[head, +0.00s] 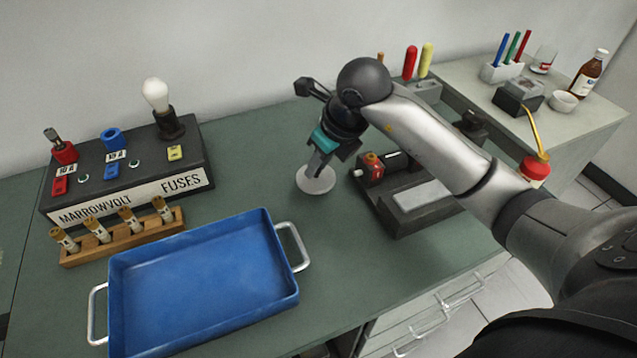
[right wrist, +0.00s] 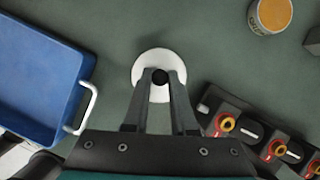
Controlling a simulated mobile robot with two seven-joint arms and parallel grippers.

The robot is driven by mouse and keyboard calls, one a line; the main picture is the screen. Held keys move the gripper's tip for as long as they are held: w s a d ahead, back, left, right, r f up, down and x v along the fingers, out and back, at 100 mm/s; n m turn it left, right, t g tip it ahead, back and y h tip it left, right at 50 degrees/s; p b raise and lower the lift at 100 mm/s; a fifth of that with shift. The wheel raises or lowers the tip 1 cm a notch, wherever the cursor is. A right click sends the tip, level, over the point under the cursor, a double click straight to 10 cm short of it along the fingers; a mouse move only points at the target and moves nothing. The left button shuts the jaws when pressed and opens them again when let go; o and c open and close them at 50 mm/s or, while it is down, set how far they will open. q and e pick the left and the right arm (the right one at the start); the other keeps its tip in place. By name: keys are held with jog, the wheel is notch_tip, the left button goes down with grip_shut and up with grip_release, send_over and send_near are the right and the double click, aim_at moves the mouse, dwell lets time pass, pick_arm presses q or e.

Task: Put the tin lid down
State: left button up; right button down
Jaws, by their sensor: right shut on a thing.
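The tin lid is a pale round disc (head: 317,182) with a small dark knob. It is at the middle of the green bench, between the blue tray and the dark device. My right gripper (head: 318,170) points down over it. In the right wrist view the fingertips (right wrist: 160,78) are shut on the knob, with the white lid (right wrist: 152,58) spread out below them. The lid is at or very near the bench top; I cannot tell whether it touches. My left gripper is not in view.
A blue tray (head: 262,218) with metal handles is to the left. A dark device (head: 400,222) is close on the right. A fuse box (head: 200,180) and a wooden rack (head: 75,258) stand further left. A round tin with an orange top (right wrist: 270,14) shows in the right wrist view.

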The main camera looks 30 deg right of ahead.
aim_at(320, 179)
jog(key=shift+f+b, duration=0.35)
jog(key=shift+f, duration=2.1)
jog(key=shift+f, duration=0.1)
jog(key=c, duration=1.2)
grip_release()
jog(key=shift+f, duration=0.1)
jog(key=o, duration=0.5)
jog(key=shift+r, duration=0.2)
jog(key=p+v, duration=0.2)
jog(key=v, duration=1)
jog(key=shift+r, duration=0.1)
